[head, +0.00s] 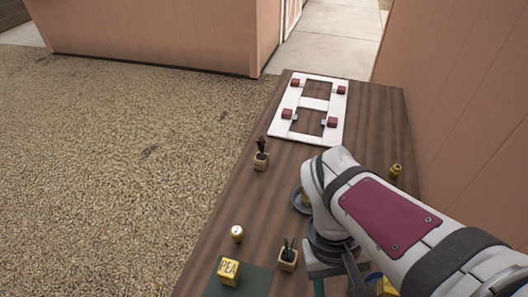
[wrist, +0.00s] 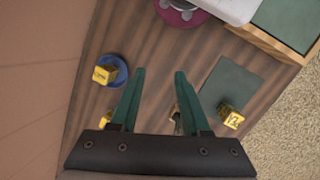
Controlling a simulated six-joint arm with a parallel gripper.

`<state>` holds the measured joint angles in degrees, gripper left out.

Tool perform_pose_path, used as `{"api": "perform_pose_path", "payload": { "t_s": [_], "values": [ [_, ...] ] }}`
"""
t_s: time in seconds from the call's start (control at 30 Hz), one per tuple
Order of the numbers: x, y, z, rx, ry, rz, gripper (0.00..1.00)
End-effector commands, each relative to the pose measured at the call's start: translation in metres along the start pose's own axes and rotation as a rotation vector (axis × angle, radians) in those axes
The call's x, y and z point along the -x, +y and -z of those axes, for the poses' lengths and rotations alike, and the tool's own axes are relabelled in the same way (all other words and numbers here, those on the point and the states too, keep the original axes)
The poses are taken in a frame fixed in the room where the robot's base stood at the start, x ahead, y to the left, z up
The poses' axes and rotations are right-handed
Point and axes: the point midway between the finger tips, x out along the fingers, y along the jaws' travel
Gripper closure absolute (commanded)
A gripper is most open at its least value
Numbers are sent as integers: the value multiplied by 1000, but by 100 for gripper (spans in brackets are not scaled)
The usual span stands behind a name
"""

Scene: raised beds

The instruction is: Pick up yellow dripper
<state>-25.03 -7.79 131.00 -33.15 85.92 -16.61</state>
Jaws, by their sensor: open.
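My gripper (wrist: 160,74) is open, with its two teal fingers apart and bare table between their tips. In the head view the arm hides most of it. A small round yellow piece with a pale top (head: 237,233) stands on the table left of my gripper. Another small yellow piece with a dark band (head: 396,170) stands near the wall, beyond the arm. I cannot tell which of these is the yellow dripper. In the wrist view a yellow object (wrist: 107,120) is partly hidden beside the left finger.
A yellow letter cube (head: 229,270) sits on a green mat (wrist: 222,82). Another yellow cube (wrist: 104,75) sits on a blue dish (wrist: 122,66). Potted plants (head: 288,258) (head: 261,160) stand nearby. A white frame with red blocks (head: 312,104) lies at the far end. A wall borders the right.

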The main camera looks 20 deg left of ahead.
Motion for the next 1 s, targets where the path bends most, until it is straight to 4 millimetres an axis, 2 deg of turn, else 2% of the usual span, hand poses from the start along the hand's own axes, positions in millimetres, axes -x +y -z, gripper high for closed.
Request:
{"api": "perform_pose_path", "payload": {
  "t_s": [0.03,0.07,0.13,0.17,0.2,0.27,0.3,0.33,0.4,0.47,0.5,0.57,0.8,1.0],
  "values": [
    [2,-15,26,264,-46,-144,53],
    [3,-26,44,428,-71,-241,53],
    [4,-68,83,805,-128,-487,53],
    [3,-91,98,958,-151,-597,53],
    [0,-126,113,1146,-179,-745,53],
    [-8,-179,126,1382,-217,-957,53],
    [-15,-212,129,1507,-237,-1085,53],
    [-20,-233,129,1583,-248,-1171,53],
    [-31,-272,125,1710,-271,-1330,53],
    [-37,-292,121,1769,-282,-1416,53],
    [-40,-299,120,1791,-286,-1450,53],
    [-44,-298,125,1803,-292,-1470,53],
    [-64,-256,174,1802,-294,-1465,53],
    [-74,-237,196,1802,-290,-1465,53]
  ]
}}
